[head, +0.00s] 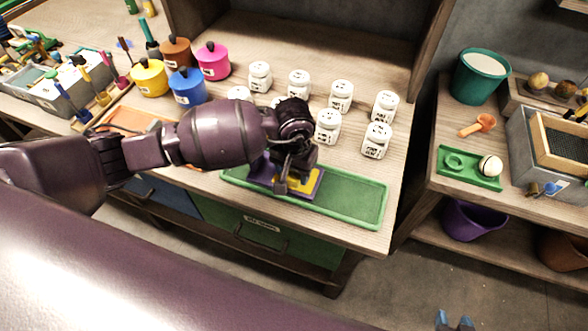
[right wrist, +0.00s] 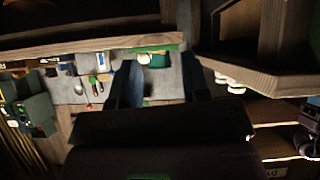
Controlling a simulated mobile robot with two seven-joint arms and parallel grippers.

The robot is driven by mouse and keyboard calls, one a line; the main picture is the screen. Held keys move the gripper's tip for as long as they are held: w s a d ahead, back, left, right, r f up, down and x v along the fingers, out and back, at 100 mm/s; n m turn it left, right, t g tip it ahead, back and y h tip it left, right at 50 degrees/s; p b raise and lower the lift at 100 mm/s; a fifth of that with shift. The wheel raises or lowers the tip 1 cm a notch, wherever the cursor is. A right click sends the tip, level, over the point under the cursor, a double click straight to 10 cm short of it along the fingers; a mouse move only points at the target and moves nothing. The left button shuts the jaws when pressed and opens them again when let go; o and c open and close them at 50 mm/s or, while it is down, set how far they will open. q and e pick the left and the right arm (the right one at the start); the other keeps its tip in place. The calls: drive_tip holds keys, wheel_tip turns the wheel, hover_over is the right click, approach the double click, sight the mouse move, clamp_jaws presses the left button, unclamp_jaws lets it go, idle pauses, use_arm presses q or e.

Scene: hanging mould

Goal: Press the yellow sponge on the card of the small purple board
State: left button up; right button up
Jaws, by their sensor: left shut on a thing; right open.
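The small purple board (head: 262,172) lies on the green tray (head: 350,206) at the front of the table. A yellow piece, which looks like the yellow sponge (head: 311,181), shows over the board, right under my left gripper (head: 290,184). My left gripper points down there and is shut on the sponge, which it partly hides. The board's card is hidden, and I cannot tell whether the sponge touches it. My right gripper (head: 455,322) shows only its blue fingertips at the bottom edge, away from the table. It is open and empty, and shows in the right wrist view (right wrist: 160,88).
Several white jars (head: 328,127) stand behind the tray. Yellow, blue, brown and pink lidded pots (head: 212,60) stand further left. My left arm crosses over an orange tray (head: 135,118). A side table at right holds a teal bucket (head: 480,78) and a green holder (head: 468,180).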

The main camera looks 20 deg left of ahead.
use_arm(q)
drive_tip(key=shift+f, duration=0.1)
use_arm(e)
drive_tip(key=shift+w, duration=0.2)
drive_tip(key=shift+w+a+r, duration=0.1)
drive_tip(key=shift+w+r, duration=0.1)
drive_tip(key=shift+w, duration=0.1)
drive_tip(key=shift+s+f, duration=0.1)
use_arm(q)
drive_tip(key=shift+s+f, duration=0.1)
use_arm(e)
drive_tip(key=shift+s+f, duration=0.35)
drive_tip(key=shift+s, duration=0.15)
